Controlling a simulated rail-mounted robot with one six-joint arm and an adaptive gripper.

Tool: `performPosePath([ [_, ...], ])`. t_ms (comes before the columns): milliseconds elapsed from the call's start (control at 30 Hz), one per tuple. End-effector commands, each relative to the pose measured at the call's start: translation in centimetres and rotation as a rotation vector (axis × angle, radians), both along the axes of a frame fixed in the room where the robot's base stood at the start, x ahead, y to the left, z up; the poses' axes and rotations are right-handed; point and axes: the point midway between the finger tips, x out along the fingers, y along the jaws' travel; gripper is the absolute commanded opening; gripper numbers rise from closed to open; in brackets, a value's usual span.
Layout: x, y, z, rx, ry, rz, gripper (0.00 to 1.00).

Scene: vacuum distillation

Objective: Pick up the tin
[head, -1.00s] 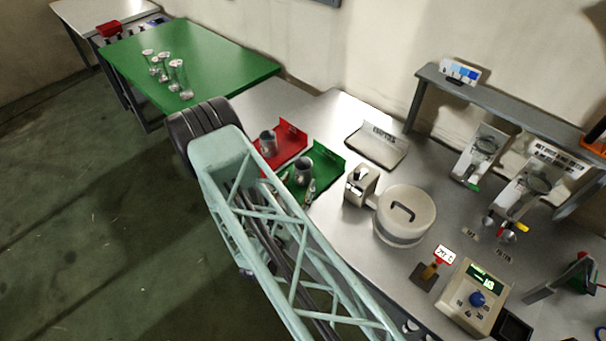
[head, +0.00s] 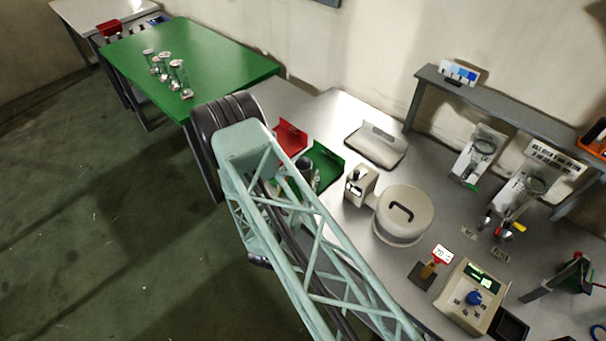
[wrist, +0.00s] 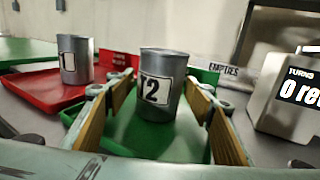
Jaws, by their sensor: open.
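A second grey tin labelled 1 (wrist: 75,60) stands on the red tray (wrist: 40,88) to the left, outside the fingers. In the head view my arm hides the second tin and the gripper's fingers are mostly hidden.
A white device with a "TURNS" display (wrist: 290,95) stands right of the gripper. In the head view, a round lidded vessel (head: 403,216) and a pale tray (head: 377,146) are nearby. A green table (head: 220,62) with several glass vessels stands at the back left.

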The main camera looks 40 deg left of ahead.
Motion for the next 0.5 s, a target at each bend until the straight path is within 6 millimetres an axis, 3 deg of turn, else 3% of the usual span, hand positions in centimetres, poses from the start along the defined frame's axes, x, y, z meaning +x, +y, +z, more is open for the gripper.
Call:
performPosePath([
  [167,0.0,0.0,0.01,0.0,0.0,0.0,0.48],
  [500,-0.01,0.0,0.02,0.0,0.0,0.0,0.19],
])
